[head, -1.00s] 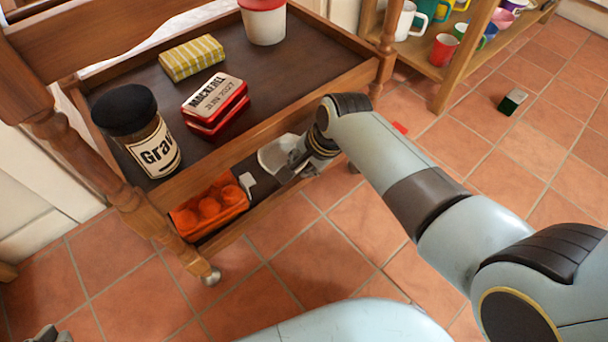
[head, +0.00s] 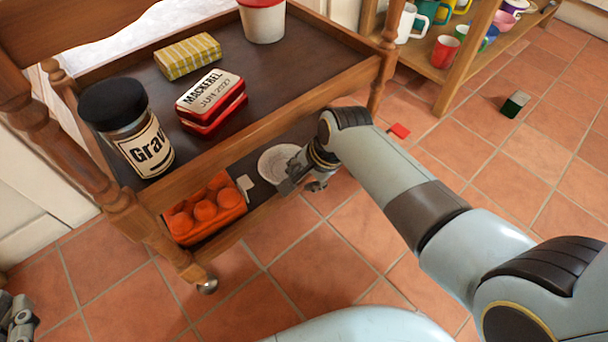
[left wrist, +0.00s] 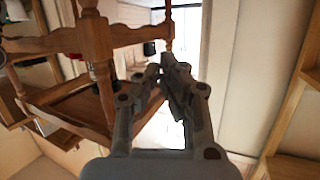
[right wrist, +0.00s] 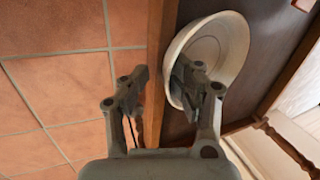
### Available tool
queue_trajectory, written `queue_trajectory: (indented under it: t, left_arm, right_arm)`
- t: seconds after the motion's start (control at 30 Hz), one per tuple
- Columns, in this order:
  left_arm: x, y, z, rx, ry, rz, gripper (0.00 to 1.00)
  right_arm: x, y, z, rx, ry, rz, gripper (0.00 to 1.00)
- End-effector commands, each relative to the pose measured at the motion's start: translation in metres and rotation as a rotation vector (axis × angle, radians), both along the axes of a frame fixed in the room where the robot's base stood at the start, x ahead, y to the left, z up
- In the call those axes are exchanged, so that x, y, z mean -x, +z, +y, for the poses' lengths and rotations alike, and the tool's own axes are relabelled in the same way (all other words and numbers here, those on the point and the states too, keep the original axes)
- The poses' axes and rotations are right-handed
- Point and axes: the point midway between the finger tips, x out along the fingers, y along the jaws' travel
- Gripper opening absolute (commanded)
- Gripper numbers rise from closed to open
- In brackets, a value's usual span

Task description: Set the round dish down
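The round dish (head: 275,163) is pale and shallow. It lies on the lower shelf of the wooden trolley, beside an orange carton, and also shows in the right wrist view (right wrist: 222,48). My right gripper (right wrist: 160,85) is open at the dish's near edge, one finger over the dish and the other outside it, beyond the shelf's wooden edge. In the head view the right gripper (head: 300,182) covers part of the dish's right side. My left gripper (head: 20,318) is at the bottom left corner, far from the dish; its fingers look closed and empty in the left wrist view (left wrist: 162,72).
The orange carton (head: 205,208) and a small white tag (head: 245,184) share the lower shelf. The upper shelf holds a labelled jar (head: 130,128), red tins (head: 212,100), a yellow striped box (head: 188,56) and a white tub (head: 263,22). A mug rack (head: 455,75) stands at right.

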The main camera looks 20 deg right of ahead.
Motion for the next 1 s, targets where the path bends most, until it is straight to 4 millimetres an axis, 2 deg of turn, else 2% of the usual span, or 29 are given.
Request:
queue_trajectory:
  t: [0.27,0.47,0.6,0.83,1.0]
  left_arm:
    - [0.000,0.000,0.000,0.000,0.001,0.008,0.00]
    - [0.016,-0.021,0.005,-0.003,0.022,0.180,0.00]
    - [0.039,-0.042,0.008,-0.006,0.040,0.368,0.00]
    - [0.029,-0.028,0.011,-0.011,0.053,0.536,0.00]
    - [0.030,-0.013,0.012,-0.016,0.059,0.664,0.00]
  right_arm:
    - [0.002,0.002,0.001,-0.003,0.001,0.004,0.33]
    - [0.003,0.019,-0.002,-0.002,0.000,-0.002,0.33]
    - [0.007,0.035,-0.005,-0.003,0.000,-0.005,0.33]
    - [0.015,0.058,-0.009,-0.003,0.000,-0.005,0.33]
    - [0.020,0.074,-0.013,-0.002,0.000,-0.006,0.33]
